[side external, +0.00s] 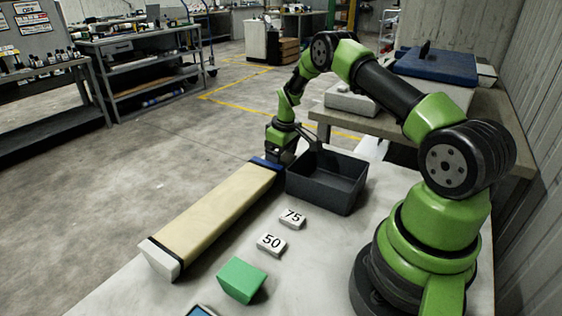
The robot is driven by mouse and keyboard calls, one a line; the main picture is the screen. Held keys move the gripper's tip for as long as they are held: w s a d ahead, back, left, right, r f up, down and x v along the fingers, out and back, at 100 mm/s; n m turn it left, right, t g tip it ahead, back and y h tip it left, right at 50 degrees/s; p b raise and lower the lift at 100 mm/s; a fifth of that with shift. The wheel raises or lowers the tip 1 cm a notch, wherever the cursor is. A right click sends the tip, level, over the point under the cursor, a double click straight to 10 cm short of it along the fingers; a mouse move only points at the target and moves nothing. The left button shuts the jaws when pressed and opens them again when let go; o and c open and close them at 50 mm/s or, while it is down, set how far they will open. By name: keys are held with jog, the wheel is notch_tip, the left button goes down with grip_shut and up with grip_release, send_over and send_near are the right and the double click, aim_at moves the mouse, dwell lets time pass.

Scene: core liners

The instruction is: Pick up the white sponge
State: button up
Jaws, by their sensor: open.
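A long cream bar (213,213) lies on the pale table. A white block (160,259) sits at its near left end and is the only sponge-like white piece I see; I cannot tell its material. A blue piece (267,164) is at the bar's far end. My gripper (290,155) is open, low beside that blue end and the dark bin's far left corner, well away from the white block. Its fingertips are small and partly hidden, and I see nothing held.
A dark open bin (337,204) stands right of the bar's far end. White tags marked 75 (292,219) and 50 (271,244), and a green block (242,281), lie right of the bar. A dark-edged device (201,312) is cut off at the bottom.

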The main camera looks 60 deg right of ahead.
jog(key=shift+f, duration=0.35)
jog(key=c, duration=1)
